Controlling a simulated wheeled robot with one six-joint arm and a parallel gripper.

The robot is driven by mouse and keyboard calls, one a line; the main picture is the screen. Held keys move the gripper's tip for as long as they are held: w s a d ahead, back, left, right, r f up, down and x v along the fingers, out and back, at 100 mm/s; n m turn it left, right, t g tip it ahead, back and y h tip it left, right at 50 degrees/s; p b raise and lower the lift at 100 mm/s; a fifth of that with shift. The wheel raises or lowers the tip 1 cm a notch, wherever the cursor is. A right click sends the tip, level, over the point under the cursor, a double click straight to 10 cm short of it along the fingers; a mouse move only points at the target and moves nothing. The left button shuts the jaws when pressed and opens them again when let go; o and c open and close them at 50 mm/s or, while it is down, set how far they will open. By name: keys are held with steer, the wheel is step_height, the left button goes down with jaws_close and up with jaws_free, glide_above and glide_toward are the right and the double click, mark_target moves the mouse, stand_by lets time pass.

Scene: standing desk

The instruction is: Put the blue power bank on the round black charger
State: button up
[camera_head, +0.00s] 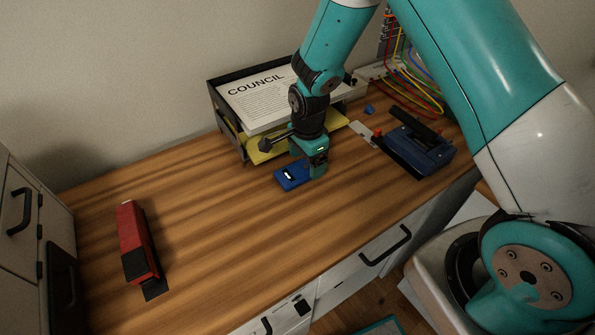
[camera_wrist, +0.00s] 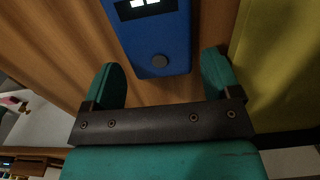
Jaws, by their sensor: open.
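The blue power bank (camera_head: 290,177) lies flat on the wooden desk in front of the paper tray. It has a small lit display and, in the wrist view, a round dark button near its close end (camera_wrist: 152,45). My gripper (camera_head: 316,172) is pointed down at the power bank's right end. In the wrist view my gripper (camera_wrist: 162,72) is open, with one teal finger on each side of the bank's near end and gaps on both sides. It holds nothing. I cannot make out the round black charger in either view.
A black tray (camera_head: 226,136) with papers and a yellow folder stands behind my gripper. A blue hole punch (camera_head: 418,145) is to the right, with coloured cables (camera_head: 412,80) behind. A red stapler (camera_head: 134,240) lies at left. The desk's middle (camera_head: 225,235) is clear.

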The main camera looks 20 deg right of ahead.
steer(key=shift+f, duration=0.95)
steer(key=shift+c, duration=0.5)
steer(key=c, duration=0.8)
steer(key=shift+r, duration=0.1)
